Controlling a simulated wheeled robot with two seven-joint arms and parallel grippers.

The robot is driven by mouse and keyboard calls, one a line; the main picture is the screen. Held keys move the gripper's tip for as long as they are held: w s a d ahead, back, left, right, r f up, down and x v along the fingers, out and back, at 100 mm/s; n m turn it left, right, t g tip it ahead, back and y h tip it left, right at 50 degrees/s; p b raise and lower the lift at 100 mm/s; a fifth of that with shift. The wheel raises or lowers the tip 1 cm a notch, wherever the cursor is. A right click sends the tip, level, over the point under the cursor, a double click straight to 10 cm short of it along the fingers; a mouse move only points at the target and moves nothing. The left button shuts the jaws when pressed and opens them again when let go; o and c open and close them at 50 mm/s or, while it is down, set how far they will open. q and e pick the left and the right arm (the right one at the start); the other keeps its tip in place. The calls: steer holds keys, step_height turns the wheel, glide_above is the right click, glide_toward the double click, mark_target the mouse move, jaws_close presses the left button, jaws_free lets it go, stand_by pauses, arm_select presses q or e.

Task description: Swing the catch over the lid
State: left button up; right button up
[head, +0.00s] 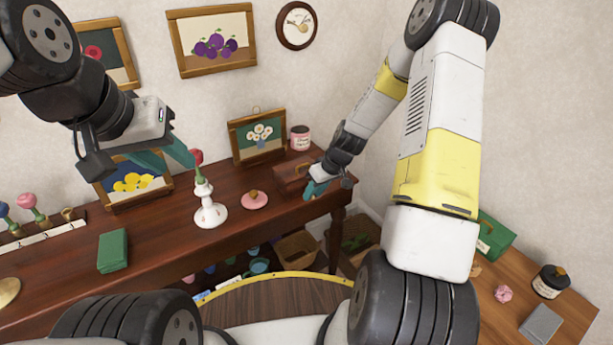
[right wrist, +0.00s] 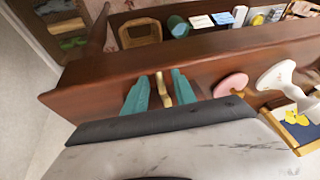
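A dark wooden box (head: 289,177) with a closed-looking lid stands at the right end of the long table. My right gripper (head: 318,189) is at the box's right side in the head view. In the right wrist view its teal fingers (right wrist: 159,92) are apart, with a narrow brass-coloured piece (right wrist: 164,90), seemingly the catch, between them. I cannot tell whether either finger touches it. The box itself is hard to make out there.
A pink lidded dish (head: 255,201) and a pink-labelled jar (head: 300,138) stand near the box. Framed pictures lean at the wall. Baskets (head: 299,247) sit below the table.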

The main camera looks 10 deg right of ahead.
jaws_close()
